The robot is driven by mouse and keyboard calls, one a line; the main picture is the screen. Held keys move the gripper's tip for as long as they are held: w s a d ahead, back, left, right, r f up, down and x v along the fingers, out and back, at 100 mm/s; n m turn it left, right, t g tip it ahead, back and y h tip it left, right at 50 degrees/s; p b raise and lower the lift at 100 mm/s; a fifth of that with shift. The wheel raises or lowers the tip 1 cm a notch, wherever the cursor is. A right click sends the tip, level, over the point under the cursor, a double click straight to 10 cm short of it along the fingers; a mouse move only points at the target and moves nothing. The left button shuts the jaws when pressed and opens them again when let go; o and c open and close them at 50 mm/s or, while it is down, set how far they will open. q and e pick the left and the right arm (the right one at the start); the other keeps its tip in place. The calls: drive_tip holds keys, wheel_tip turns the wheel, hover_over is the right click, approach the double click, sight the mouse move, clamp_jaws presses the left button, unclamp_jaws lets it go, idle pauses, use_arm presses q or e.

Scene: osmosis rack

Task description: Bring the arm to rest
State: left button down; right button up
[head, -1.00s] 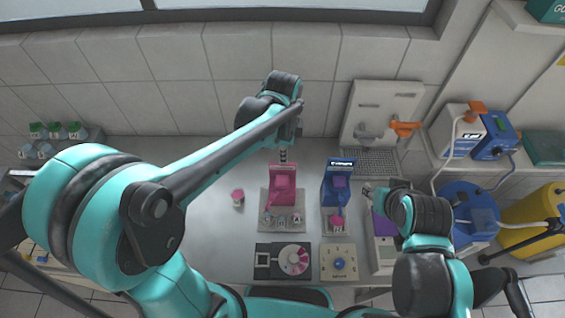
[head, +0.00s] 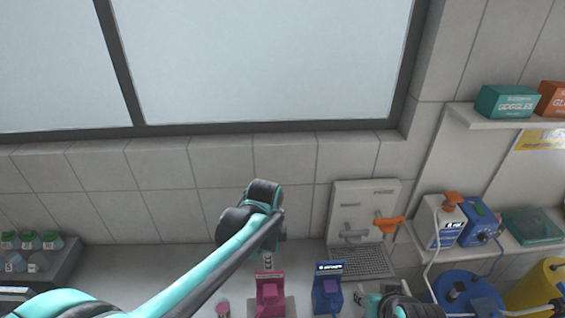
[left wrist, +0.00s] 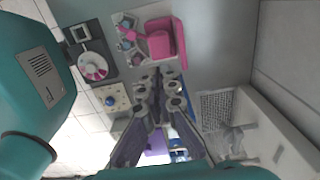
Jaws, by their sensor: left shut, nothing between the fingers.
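My left arm reaches in from the lower left in the head view. Its left gripper (head: 268,260) points down just behind the pink device (head: 270,290), above the bench. In the left wrist view the fingers (left wrist: 158,78) are together with nothing between them. The pink device (left wrist: 165,40) and its tray of small vials (left wrist: 128,33) show beyond the fingers there. My right arm shows only in part at the bottom of the head view, right of the blue device (head: 328,290). Its right gripper (head: 366,298) is small and partly cut off, so its jaws cannot be read.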

use_arm(q)
drive_tip(key=s+a+f+n+t+b, duration=0.7)
drive_tip(key=s+a+f+n+b, duration=0.3)
drive_tip(key=n+b, duration=0.6)
wheel_tip(320, 180, down, 2)
drive_tip(key=shift+s+a+f+n, duration=0.1)
drive_tip(key=shift+s+a+n, duration=0.2)
